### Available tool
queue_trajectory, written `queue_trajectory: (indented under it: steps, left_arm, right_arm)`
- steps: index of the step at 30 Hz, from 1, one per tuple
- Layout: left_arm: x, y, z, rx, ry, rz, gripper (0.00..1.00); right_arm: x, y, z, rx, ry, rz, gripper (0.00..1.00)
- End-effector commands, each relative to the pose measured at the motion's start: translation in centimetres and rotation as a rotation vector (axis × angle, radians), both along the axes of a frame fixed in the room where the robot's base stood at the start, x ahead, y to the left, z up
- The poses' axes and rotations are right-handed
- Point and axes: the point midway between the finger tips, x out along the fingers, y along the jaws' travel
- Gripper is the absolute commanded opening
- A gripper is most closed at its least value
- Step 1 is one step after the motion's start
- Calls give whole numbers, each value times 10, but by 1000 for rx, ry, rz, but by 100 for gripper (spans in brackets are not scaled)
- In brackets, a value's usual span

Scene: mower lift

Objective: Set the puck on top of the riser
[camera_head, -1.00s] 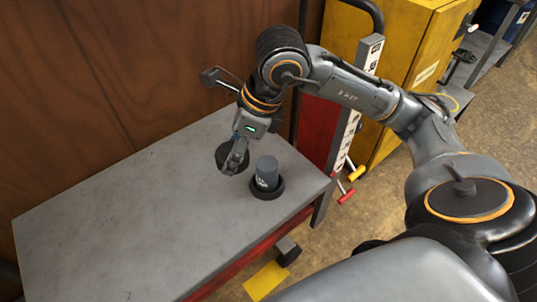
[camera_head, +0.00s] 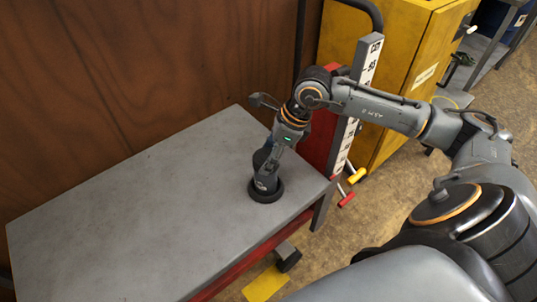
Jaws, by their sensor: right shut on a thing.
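My left gripper is not in view.
The grey table top (camera_head: 130,215) is clear to the left. A brown wooden wall (camera_head: 130,70) stands behind it. A post with a number scale (camera_head: 356,95) and a yellow cabinet (camera_head: 405,70) stand close beyond the table's right end.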

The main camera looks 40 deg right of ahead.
Motion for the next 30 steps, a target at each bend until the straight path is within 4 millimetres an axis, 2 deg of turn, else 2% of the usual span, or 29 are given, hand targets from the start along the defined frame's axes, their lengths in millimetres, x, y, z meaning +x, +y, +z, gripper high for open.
queue_trajectory:
  steps: [13, 14, 17, 30]
  left_arm:
    - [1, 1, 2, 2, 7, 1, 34]
    - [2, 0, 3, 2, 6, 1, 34]
    - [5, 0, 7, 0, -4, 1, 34]
    - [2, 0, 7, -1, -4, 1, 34]
  right_arm:
    - [0, 0, -3, 0, -1, 0, 27]
    - [0, 0, -4, 0, -1, 0, 65]
    - [0, 0, -3, -1, -1, 0, 85]
    - [0, 0, -1, 0, 0, -1, 85]
